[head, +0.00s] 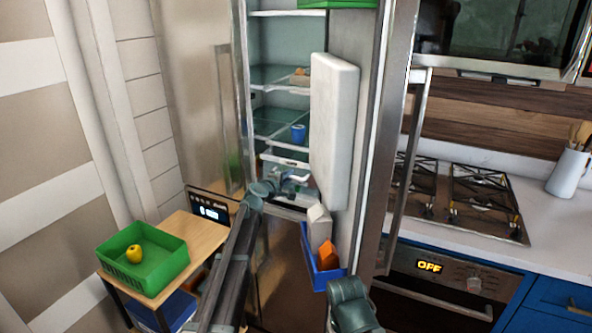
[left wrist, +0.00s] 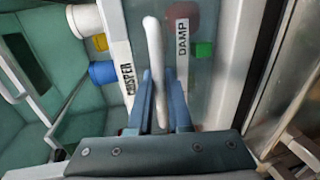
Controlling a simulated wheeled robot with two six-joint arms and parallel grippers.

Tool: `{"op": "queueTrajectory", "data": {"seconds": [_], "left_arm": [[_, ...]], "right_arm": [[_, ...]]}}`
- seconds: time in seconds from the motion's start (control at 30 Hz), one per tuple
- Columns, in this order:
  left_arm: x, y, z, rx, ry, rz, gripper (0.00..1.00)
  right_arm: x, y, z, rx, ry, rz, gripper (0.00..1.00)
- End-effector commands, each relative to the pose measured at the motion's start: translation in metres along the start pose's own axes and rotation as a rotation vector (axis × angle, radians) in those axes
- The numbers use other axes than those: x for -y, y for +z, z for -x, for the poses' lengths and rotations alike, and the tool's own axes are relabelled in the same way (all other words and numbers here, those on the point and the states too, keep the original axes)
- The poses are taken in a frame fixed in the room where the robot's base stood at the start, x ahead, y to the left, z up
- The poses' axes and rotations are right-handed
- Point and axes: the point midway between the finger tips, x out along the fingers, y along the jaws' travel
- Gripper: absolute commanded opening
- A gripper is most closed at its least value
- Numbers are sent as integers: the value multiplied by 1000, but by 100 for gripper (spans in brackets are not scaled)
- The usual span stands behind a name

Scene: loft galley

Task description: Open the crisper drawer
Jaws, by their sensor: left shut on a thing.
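The crisper drawer (head: 285,160) is low inside the open fridge, with a pale front edge. In the left wrist view its clear panel (left wrist: 205,85) carries the labels CRISPER and DAMP, and a green block (left wrist: 203,49) and a reddish round thing (left wrist: 181,15) show through it. A white bar handle (left wrist: 152,35) stands out from it. My left gripper (head: 296,179) reaches into the fridge at the drawer; its blue fingers (left wrist: 158,88) are shut on the handle, one on each side. I cannot tell how far the drawer is out.
A blue cup (head: 298,133) stands on a shelf above the drawer. A side table (head: 184,232) bears a green basket (head: 168,262).

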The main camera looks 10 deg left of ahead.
Motion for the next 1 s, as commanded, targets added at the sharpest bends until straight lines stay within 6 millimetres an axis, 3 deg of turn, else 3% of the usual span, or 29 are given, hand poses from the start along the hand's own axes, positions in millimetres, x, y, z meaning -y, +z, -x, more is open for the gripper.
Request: {"op": "queueTrajectory", "data": {"seconds": [0.03, 0.1, 0.4, 0.63, 1.0], "left_arm": [[4, 2, 19, -1, -1, -1, 0], [7, 2, 35, -1, -1, -1, 0], [17, 1, 86, -1, -1, -1, 0], [21, 1, 103, 0, 0, -1, 0], [21, 0, 107, 1, -1, -1, 0]], "right_arm": [[0, 0, 0, 0, 0, 0, 0], [0, 0, 0, 0, 0, 0, 0], [0, 0, 0, 0, 0, 0, 0], [0, 0, 0, 0, 0, 0, 0], [0, 0, 0, 0, 0, 0, 0]]}}
